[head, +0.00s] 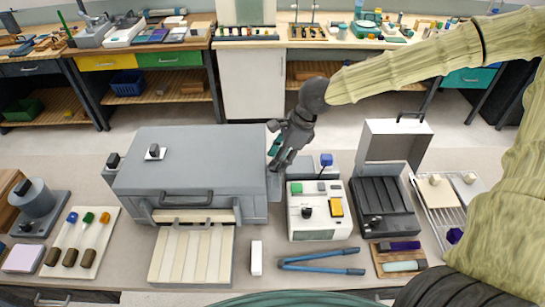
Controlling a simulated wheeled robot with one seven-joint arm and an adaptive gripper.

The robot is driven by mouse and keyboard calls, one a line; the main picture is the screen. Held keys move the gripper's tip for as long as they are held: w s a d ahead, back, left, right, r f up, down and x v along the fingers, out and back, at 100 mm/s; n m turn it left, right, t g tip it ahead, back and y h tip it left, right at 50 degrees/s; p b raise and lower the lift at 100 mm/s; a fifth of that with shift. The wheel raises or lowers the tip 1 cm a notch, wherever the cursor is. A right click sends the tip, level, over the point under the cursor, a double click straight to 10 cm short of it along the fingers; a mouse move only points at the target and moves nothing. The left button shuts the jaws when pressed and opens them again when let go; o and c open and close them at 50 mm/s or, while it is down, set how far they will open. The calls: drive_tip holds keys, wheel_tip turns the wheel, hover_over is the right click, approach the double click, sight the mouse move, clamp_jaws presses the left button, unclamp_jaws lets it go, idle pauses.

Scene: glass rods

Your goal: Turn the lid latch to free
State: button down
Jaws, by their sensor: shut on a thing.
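A wide grey box (200,170) with a closed lid and a dark front handle (186,199) stands left of centre on the bench. A dark knob (154,152) on a pale plate sits on its lid, and another dark knob (113,161) is at its left side. My gripper (277,162) points down at the box's right side, shut on what appears to be the lid latch there. My fingers hide the latch, so its turn position cannot be told. A small teal patch shows at the fingers.
Close right of my gripper are a white device (319,222) and a blue-knobbed unit (326,161). An open dark case (385,205) stands further right. A slatted tray (192,253), white block (256,258) and blue-handled tool (320,263) lie in front.

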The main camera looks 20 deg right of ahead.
drive_tip(key=shift+f, duration=0.1)
idle(0.3)
drive_tip(key=c, duration=1.4)
unclamp_jaws()
drive_tip(key=o, duration=0.4)
drive_tip(key=shift+w, duration=0.15)
drive_tip(key=v, duration=1.2)
